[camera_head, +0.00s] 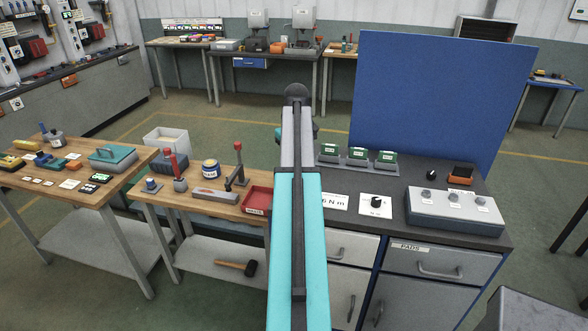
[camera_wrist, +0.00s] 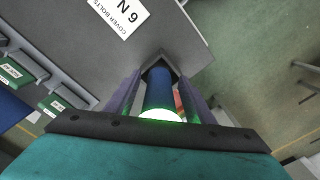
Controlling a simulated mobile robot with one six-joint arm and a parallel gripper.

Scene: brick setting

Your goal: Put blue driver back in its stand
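The blue driver (camera_wrist: 160,88) shows in the wrist view as a blue cylinder with a bright white end towards the camera. It lies between the two fingers of my gripper (camera_wrist: 160,72), which appear shut on it. Its far end is hidden by the fingers. In the head view my arm hides the gripper and the driver. A small blue holder (camera_head: 151,186) stands on the wooden bench at left, beside a red-handled tool (camera_head: 171,163) in a grey base. It may be the driver's stand; I cannot tell for sure.
The dark-topped cabinet (camera_head: 400,218) at right carries a "6 N m" card (camera_head: 334,201), a knob plate (camera_head: 376,205), green units (camera_head: 357,155) and a grey box (camera_head: 455,205). The wooden bench (camera_head: 160,205) holds a grey block (camera_head: 215,195), a red tray (camera_head: 257,200) and a tin (camera_head: 210,169).

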